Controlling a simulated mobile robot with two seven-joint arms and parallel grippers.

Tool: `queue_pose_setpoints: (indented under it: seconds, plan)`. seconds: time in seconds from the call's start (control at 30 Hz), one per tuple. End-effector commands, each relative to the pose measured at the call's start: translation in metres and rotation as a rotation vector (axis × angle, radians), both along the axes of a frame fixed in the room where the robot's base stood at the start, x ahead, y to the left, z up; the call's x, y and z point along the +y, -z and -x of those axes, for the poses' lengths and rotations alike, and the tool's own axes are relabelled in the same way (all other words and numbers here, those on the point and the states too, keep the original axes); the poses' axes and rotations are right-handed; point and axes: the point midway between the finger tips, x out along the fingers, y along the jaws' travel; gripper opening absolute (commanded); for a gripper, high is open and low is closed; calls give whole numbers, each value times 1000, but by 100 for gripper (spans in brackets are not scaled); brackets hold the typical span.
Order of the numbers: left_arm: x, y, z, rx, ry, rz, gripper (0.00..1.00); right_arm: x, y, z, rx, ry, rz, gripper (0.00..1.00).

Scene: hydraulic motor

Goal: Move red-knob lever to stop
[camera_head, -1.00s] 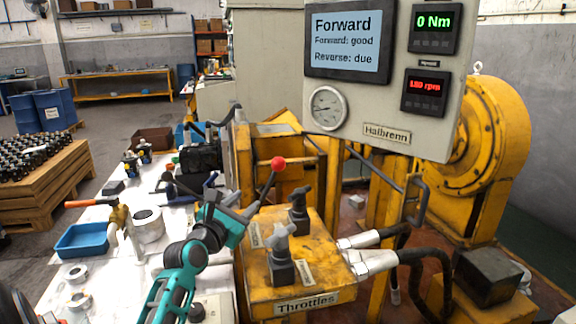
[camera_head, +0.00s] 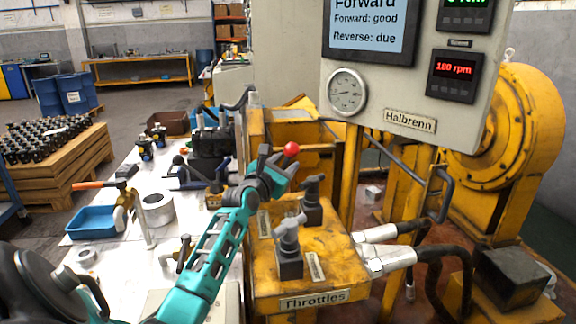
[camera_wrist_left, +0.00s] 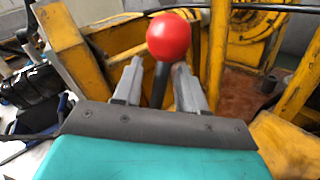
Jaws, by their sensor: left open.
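The red knob (camera_head: 291,149) tops a lever at the yellow machine, behind the throttle block. In the left wrist view the red knob (camera_wrist_left: 169,37) stands just past my fingertips, and its dark shaft (camera_wrist_left: 159,85) runs down between the two fingers. My left gripper (camera_head: 275,163) is open, with its fingers on either side of the shaft just below the knob; it also shows in the left wrist view (camera_wrist_left: 157,68). I cannot tell whether a finger touches the shaft. In the head view, the gripper hides most of the lever. My right gripper is not in view.
The yellow throttle block (camera_head: 343,262) with two grey-black levers stands right of my left arm. The screen (camera_head: 369,28) reads "Forward: good, Reverse: due"; a red readout (camera_head: 454,69) shows 180 rpm. A white table with a blue tray (camera_head: 93,223) and tools lies left.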

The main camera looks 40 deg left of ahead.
Motion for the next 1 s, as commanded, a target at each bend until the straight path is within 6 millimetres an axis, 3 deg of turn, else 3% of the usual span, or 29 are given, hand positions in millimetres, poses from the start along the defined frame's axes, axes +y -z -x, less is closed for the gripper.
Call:
queue_pose_setpoints:
  seconds: [0.2, 0.53, 1.0]
  plan:
    - [5, 0, -17, 0, 0, 1, 41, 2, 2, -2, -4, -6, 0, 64]
    - [5, 0, -19, 0, 0, 0, 41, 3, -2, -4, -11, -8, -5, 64]
    - [5, 0, -19, 1, 0, 0, 0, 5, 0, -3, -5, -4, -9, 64]
